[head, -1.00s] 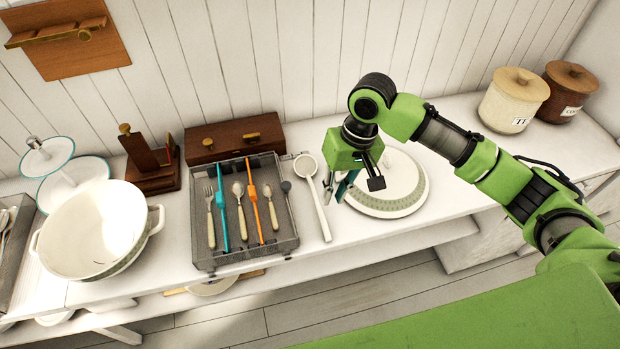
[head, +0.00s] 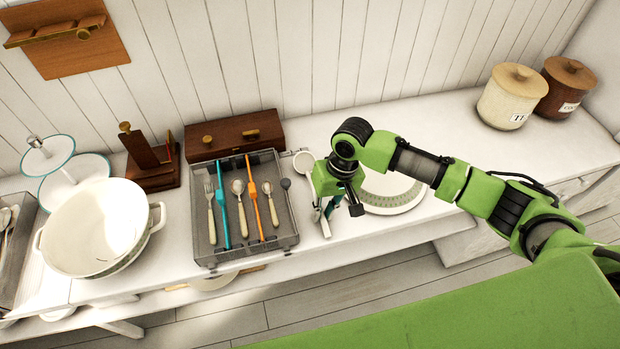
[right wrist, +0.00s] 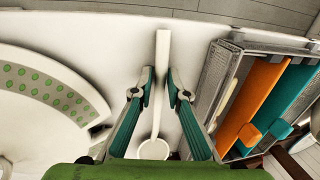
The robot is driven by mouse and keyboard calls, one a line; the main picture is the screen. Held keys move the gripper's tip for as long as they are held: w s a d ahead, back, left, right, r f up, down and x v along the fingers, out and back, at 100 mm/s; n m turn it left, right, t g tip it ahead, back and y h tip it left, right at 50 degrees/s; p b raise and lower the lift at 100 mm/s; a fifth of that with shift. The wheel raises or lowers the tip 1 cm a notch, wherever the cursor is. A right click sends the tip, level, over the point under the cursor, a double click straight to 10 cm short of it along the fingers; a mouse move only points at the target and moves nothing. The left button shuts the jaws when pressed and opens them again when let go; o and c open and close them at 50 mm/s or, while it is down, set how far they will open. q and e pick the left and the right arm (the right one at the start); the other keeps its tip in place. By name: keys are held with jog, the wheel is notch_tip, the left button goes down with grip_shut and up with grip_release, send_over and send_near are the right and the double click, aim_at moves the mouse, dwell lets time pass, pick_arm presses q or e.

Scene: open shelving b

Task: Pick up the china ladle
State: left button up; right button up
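The white china ladle (head: 304,165) lies on the white counter, just right of the grey cutlery tray, its bowl toward the wall and its handle toward the front edge. My right gripper (head: 336,210) is over the handle and hides part of it in the head view. In the right wrist view the right gripper (right wrist: 160,85) is open, with the ladle's handle (right wrist: 163,55) running between its two teal fingers. The ladle's bowl (right wrist: 153,149) shows lower down, near my wrist. I see no finger closed on the handle. My left gripper is not in view.
The cutlery tray (head: 287,236) stands close left of the ladle. A round white dish with a green-patterned rim (head: 400,201) is close on the right. A large white bowl (head: 95,228) stands farther left. Two lidded canisters (head: 507,97) stand at the back right.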

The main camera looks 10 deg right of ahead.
grip_shut()
jog(key=shift+r, duration=0.1)
